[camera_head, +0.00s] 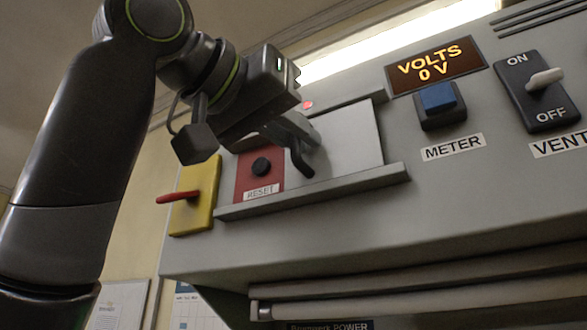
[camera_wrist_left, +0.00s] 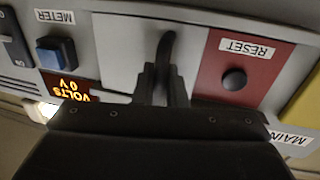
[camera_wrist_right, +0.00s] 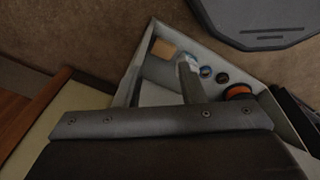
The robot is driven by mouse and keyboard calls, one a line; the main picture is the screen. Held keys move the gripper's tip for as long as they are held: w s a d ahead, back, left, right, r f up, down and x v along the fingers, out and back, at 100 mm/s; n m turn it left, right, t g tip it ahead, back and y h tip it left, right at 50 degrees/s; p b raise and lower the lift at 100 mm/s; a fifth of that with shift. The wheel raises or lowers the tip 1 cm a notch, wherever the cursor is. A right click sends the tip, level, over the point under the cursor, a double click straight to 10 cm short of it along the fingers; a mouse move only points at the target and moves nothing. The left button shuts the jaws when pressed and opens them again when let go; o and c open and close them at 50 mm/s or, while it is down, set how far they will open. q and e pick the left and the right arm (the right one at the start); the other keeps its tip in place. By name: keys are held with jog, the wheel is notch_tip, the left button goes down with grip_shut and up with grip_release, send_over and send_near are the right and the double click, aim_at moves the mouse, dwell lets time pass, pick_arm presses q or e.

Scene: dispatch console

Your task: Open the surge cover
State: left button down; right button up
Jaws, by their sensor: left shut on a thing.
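The surge cover (camera_head: 350,140) is a pale grey sliding panel between two rails on the sloped console face. It stands to the right of the red RESET panel (camera_head: 243,172), whose black button (camera_head: 261,166) is uncovered. My left gripper (camera_head: 299,148) is shut on the cover's dark upright handle (camera_wrist_left: 167,47), near the cover's left edge. In the left wrist view the fingers (camera_wrist_left: 162,82) close around the handle, with the cover (camera_wrist_left: 135,50) behind it. My right gripper (camera_wrist_right: 160,75) is open and empty, away from the console, above a pale open tray (camera_wrist_right: 152,40).
A yellow plate with a red lever (camera_head: 180,198) is left of the RESET panel. To the right are the blue METER button (camera_head: 438,97), the VOLTS display (camera_head: 434,66) reading 0 V and the VENT switch (camera_head: 543,78). The lower rail (camera_head: 320,190) juts out. The tray holds small items.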

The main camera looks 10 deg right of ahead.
pick_arm(q)
jog(key=c, duration=1.8)
grip_release()
jog(key=shift+s+d, duration=0.1)
jog(key=shift+c, duration=0.2)
jog(key=shift+s+f, duration=0.1)
jog(key=shift+s, duration=0.05)
jog(key=b+v, duration=0.6)
jog(key=v, duration=1.1)
jog(key=shift+b, duration=0.35)
